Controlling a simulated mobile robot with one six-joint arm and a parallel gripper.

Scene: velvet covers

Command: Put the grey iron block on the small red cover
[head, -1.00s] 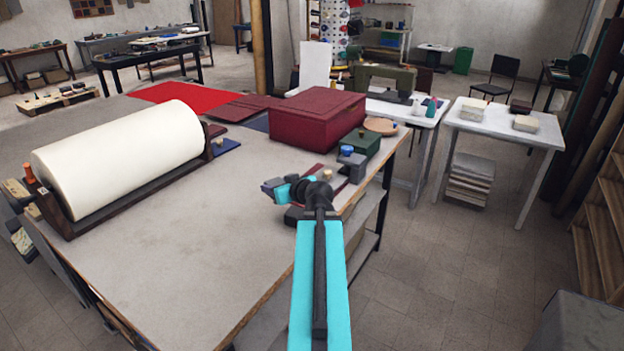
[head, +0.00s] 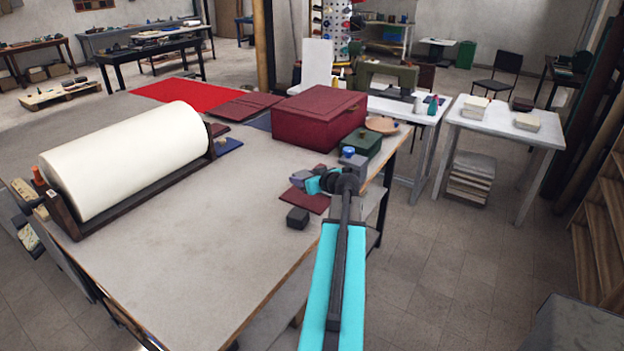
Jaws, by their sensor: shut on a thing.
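My gripper (head: 305,180) is over the right part of the big table, above the small dark red cover (head: 316,204). It appears shut on a small grey block (head: 299,178), taken as the grey iron block. The jaws and the wrist hide part of this block. The cover lies flat on the table, partly hidden by my arm. The block looks raised above it; the exact gap cannot be told.
A dark block (head: 297,217) stands by the cover's near left corner. A grey block with a blue top (head: 353,160), a green box (head: 361,142) and a large dark red box (head: 318,115) stand behind. A white roll (head: 125,158) lies left. The table's middle (head: 210,215) is clear.

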